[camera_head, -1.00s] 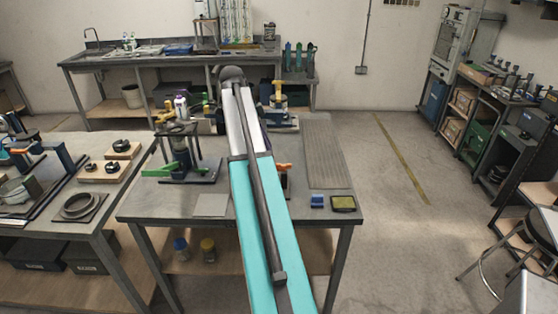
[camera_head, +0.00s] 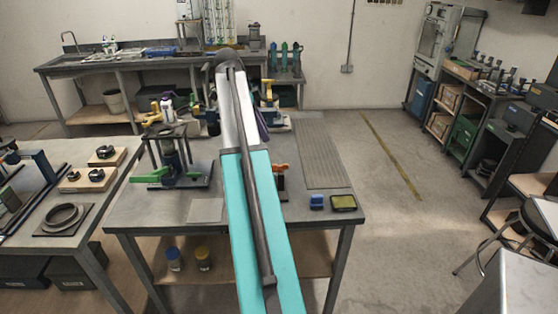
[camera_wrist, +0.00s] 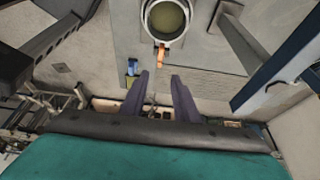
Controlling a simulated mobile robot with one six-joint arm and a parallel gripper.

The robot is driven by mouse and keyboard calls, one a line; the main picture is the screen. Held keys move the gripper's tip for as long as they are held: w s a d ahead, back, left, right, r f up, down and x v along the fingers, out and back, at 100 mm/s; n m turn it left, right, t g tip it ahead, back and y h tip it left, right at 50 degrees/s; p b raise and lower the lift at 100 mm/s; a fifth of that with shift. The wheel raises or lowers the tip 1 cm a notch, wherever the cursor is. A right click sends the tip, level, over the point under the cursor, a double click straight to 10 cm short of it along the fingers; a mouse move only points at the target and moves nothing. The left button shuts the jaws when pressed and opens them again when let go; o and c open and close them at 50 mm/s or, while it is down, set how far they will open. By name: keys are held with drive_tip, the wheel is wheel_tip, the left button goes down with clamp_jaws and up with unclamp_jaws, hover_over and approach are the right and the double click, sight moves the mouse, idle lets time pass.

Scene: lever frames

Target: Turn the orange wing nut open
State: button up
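An orange part (camera_wrist: 161,55), which looks like the wing nut, shows in the wrist view at the lower edge of a round grey ring with an olive inside (camera_wrist: 146,22). My gripper (camera_wrist: 161,76) has two dark purple fingers, apart with a gap between them. The orange part lies just past the fingertips, in line with the gap, and I see no contact. In the head view an orange piece (camera_head: 280,168) shows just right of my arm, partly hidden by it; I cannot tell if it is the same part. My arm hides most of the gripper there.
On the workbench (camera_head: 235,222) stand a green-handled fixture (camera_head: 180,170) at left, a blue block (camera_head: 317,201) and a yellow-topped pad (camera_head: 343,202) at front right. A ribbed grey mat (camera_head: 320,155) lies bare at right. Floor is open right of the bench.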

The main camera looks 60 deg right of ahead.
sight(282, 166)
drive_tip(key=shift+p+x, duration=1.6)
drive_tip(key=shift+x, duration=5.1)
drive_tip(key=shift+s, duration=0.1)
